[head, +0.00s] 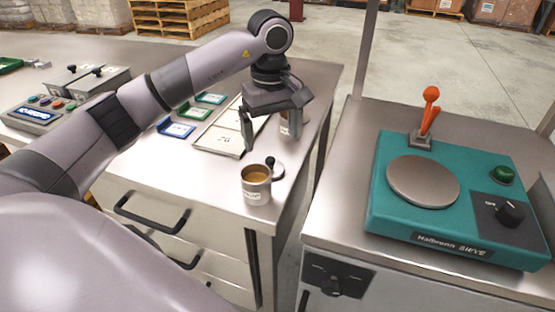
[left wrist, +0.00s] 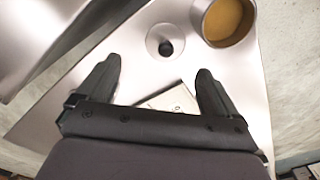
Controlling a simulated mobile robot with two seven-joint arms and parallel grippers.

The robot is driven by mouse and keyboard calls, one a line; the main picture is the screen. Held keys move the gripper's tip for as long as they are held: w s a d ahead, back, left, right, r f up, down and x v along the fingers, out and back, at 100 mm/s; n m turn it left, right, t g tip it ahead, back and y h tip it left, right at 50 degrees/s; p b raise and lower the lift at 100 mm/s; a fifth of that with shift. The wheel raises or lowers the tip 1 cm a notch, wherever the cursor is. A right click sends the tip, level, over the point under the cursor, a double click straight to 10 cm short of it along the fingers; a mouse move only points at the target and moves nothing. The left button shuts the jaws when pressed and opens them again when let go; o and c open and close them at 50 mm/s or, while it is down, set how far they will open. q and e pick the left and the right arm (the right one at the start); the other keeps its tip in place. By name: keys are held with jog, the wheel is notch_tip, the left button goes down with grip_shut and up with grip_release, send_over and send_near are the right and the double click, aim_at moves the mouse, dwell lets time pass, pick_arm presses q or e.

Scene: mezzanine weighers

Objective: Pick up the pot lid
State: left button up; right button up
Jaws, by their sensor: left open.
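The pot lid (head: 278,174) is a small round metal lid with a black knob. It lies on the metal counter just behind and right of a metal pot (head: 257,190) with brown contents, which partly hides it. In the left wrist view the lid (left wrist: 154,44) lies flat, knob up, beyond the fingertips, with the pot (left wrist: 208,35) beside it at upper right. My left gripper (head: 272,142) points down, open and empty, above the counter behind the lid. It also shows in the left wrist view (left wrist: 158,70), fingers apart. My right gripper is not in view.
A second small container (head: 287,127) stands partly hidden behind my left gripper. Marked pale plates (head: 222,138) and blue and green trays (head: 178,130) lie left. A gap separates this counter from one bearing a teal weigher (head: 400,220) with an orange lever (head: 430,105).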

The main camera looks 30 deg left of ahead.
aim_at(270, 158)
pick_arm(q)
jog(key=shift+s+f, duration=0.25)
jog(key=shift+f, duration=0.6)
jog(key=f, duration=0.4)
jog(key=shift+s+d+f+p, duration=0.15)
jog(key=shift+s+f+p, duration=0.1)
jog(key=shift+f+p, duration=0.15)
jog(key=c, duration=1.1)
